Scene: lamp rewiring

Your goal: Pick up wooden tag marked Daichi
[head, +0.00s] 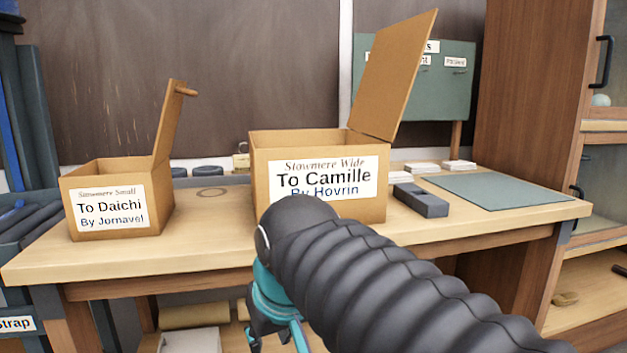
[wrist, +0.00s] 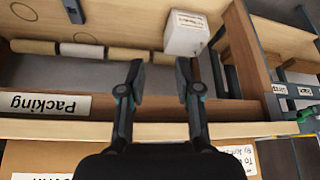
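I cannot make out a wooden tag marked Daichi in either view. The name Daichi shows on the label of a small open cardboard box (head: 115,220), which reads "To Daichi By Jornavel" and stands at the left of the bench. My gripper (wrist: 160,78) is open, with a gap between its fingers and nothing held. In the head view my gripper (head: 277,338) hangs in front of the bench's front edge, partly hidden by my arm and cut off by the frame.
A larger open box (head: 262,190) marked "To Camille" stands mid-bench, partly behind my arm. A dark grey block (head: 421,201) and a green mat (head: 500,189) lie to its right. Below the bench (head: 205,247) are rolls (head: 195,316) and a white box (wrist: 187,33).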

